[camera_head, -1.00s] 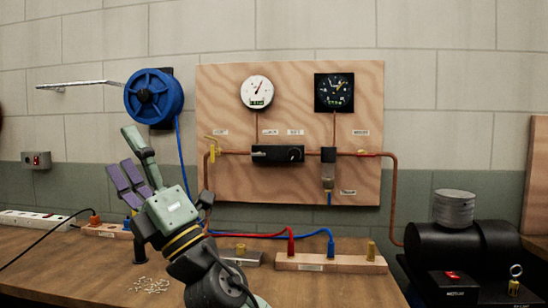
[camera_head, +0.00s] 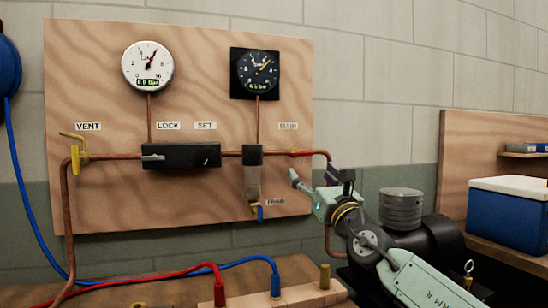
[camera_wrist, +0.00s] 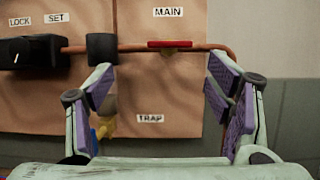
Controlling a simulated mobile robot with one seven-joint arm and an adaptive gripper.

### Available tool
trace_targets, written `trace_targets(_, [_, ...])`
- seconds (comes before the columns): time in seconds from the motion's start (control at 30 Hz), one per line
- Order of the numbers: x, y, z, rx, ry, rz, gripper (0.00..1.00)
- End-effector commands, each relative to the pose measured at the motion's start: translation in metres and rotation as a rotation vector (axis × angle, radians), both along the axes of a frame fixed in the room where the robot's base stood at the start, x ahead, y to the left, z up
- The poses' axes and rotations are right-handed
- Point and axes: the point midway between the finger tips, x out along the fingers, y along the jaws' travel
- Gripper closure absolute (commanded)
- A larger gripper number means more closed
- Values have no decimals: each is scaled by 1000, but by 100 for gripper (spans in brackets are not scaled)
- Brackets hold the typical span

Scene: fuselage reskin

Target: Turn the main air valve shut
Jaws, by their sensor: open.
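The main air valve (camera_head: 294,152) sits on the copper pipe under the "MAIN" label, at the right of the wooden panel. In the wrist view its red handle (camera_wrist: 170,44) lies level, along the pipe, just below the label. My gripper (camera_head: 314,180) is below and a little right of the valve in the head view. In the wrist view my gripper (camera_wrist: 163,88) is open and empty, its purple-padded fingers spread wide. The handle shows beyond and above the gap between them, with no finger around it.
A black regulator block (camera_head: 181,155), a trap (camera_head: 252,178) and a yellow vent valve (camera_head: 81,154) share the pipe. Two gauges (camera_head: 147,66) hang above. A dark compressor (camera_head: 435,243) stands below right. Hoses and a manifold block (camera_head: 285,298) lie on the bench.

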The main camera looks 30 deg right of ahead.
Motion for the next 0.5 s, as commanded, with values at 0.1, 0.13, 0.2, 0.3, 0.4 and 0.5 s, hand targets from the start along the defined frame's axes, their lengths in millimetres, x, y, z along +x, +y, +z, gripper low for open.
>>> trace_targets(0.1, [-6,-14,2,-18,9,-34,27])
trace_targets(0.13, [-4,-15,3,-18,9,-35,27])
trace_targets(0.2, [4,-16,7,-17,9,-33,27])
trace_targets(0.3, [20,-19,14,-17,9,-31,27])
trace_targets(0.4, [38,-23,22,-14,9,-30,27])
trace_targets(0.5, [55,-27,30,-15,7,-29,27])
